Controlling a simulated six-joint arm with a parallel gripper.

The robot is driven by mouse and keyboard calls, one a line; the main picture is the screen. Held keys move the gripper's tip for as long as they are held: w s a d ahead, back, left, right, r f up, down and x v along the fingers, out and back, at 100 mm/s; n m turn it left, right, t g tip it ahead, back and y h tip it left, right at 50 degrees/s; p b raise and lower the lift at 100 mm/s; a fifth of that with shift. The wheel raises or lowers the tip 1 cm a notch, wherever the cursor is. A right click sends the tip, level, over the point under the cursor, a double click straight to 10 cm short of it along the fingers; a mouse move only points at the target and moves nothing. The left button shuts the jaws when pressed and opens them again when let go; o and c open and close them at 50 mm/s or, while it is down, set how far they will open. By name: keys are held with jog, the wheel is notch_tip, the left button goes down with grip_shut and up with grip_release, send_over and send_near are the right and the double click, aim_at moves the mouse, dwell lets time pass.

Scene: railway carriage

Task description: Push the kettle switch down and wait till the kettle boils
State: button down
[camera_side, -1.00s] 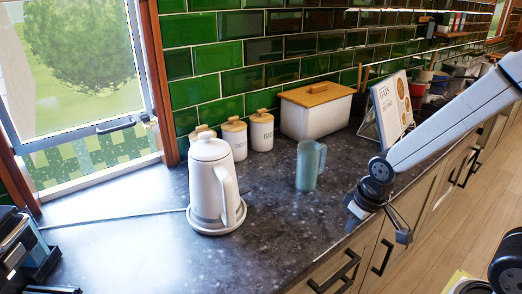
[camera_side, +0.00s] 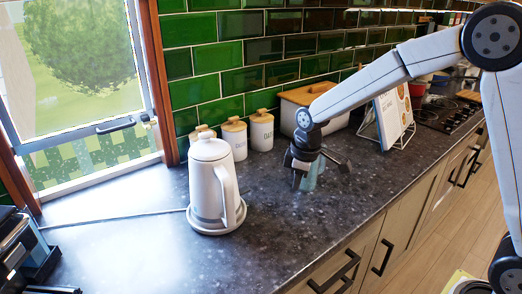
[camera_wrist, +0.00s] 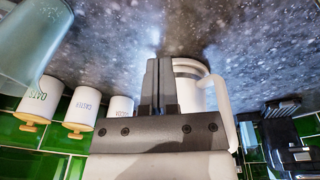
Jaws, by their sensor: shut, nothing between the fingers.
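The white kettle (camera_side: 206,185) stands upright on its round base on the dark worktop, left of centre in the side view. Its handle faces right, toward my arm. I cannot make out the switch clearly. My gripper (camera_side: 297,184) is shut and empty, above the worktop to the right of the kettle and apart from it. In the wrist view my closed fingers (camera_wrist: 157,86) cover part of the kettle (camera_wrist: 190,70), whose handle (camera_wrist: 224,108) shows at their right. That view is upside down.
A bluish jug (camera_side: 313,176) is partly hidden behind my gripper; it also shows in the wrist view (camera_wrist: 28,40). Several canisters (camera_side: 234,138), a wooden-lidded bin (camera_side: 338,118) and a book on a stand (camera_side: 392,112) line the wall.

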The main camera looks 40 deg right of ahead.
aim_at(247, 187)
jog(key=w+a+n, duration=0.1)
jog(key=w+n, duration=0.4)
jog(key=w, duration=0.2)
jog(key=w+a+n+g, duration=0.1)
jog(key=w+a+n, duration=0.1)
jog(key=w+n, duration=0.3)
jog(key=shift+w+a+r+y, duration=0.25)
jog(key=shift+w+r+y, duration=0.15)
jog(key=shift+w, duration=1.2)
jog(key=shift+f+g, duration=0.25)
jog(key=shift+g, duration=0.05)
jog(key=shift+a+f, duration=0.2)
jog(key=shift+f, duration=1.45)
jog(key=shift+a+f, duration=0.15)
jog(key=shift+f, duration=1.5)
jog(key=shift+f, duration=0.1)
jog(key=shift+f, duration=0.65)
jog(key=shift+s+d+r, duration=0.1)
jog(key=shift+d+r, duration=0.2)
jog(key=shift+d, duration=0.5)
jog(key=shift+d+r, duration=0.25)
jog(key=shift+d, duration=0.5)
jog(key=shift+r, duration=0.1)
